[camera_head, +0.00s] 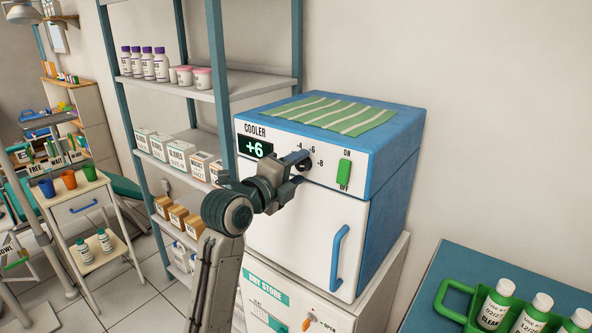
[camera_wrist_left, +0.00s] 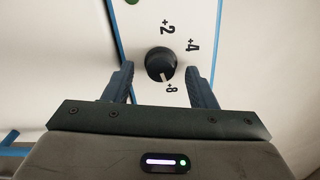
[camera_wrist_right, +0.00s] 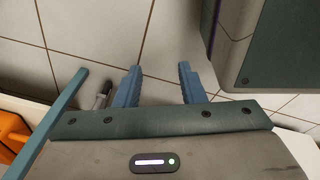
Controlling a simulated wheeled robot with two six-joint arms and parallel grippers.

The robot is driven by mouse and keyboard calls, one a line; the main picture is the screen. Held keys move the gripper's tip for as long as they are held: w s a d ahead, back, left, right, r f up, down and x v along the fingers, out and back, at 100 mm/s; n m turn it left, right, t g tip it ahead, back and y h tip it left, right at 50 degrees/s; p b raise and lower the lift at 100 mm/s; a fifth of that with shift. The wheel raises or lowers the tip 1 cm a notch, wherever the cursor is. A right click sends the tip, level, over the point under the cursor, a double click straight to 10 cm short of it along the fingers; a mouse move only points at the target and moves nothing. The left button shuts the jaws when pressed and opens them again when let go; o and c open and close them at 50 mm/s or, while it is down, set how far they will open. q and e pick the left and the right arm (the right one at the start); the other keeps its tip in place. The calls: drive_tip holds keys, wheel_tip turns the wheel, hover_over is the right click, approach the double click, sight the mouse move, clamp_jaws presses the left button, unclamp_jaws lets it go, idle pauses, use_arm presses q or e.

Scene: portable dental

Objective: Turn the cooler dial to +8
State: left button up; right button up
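The white and blue cooler (camera_head: 385,190) stands on a white cabinet, and its display (camera_head: 255,147) reads +6. Its round black dial (camera_wrist_left: 160,64) shows in the left wrist view, with a pale pointer line directed toward the lower right, close to the +8 mark (camera_wrist_left: 172,88). The +2 and +4 marks also show there; +6 is not visible. My left gripper (camera_head: 298,162) is at the cooler's front panel, open, with one finger on each side of the dial and gaps between. My right gripper (camera_wrist_right: 160,85) is open and empty above the tiled floor.
A green switch (camera_head: 344,172) with ON/OFF labels is right of the dial, and a blue door handle (camera_head: 339,258) is below. A shelf rack (camera_head: 217,60) stands close on the left. A blue table (camera_head: 455,262) with a green bottle carrier (camera_head: 450,312) is at the lower right.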

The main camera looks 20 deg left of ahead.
use_arm(q)
drive_tip(key=shift+s+a, duration=0.1)
drive_tip(key=shift+s, duration=0.15)
drive_tip(key=b+v, duration=0.2)
drive_tip(key=v, duration=0.8)
drive_tip(key=shift+s, duration=0.15)
use_arm(e)
drive_tip(key=shift+w+a+r, duration=0.2)
drive_tip(key=shift+w+r, duration=0.8)
drive_tip(key=shift+w+a+r, duration=0.15)
drive_tip(key=shift+w+r, duration=0.8)
drive_tip(key=shift+r, duration=0.05)
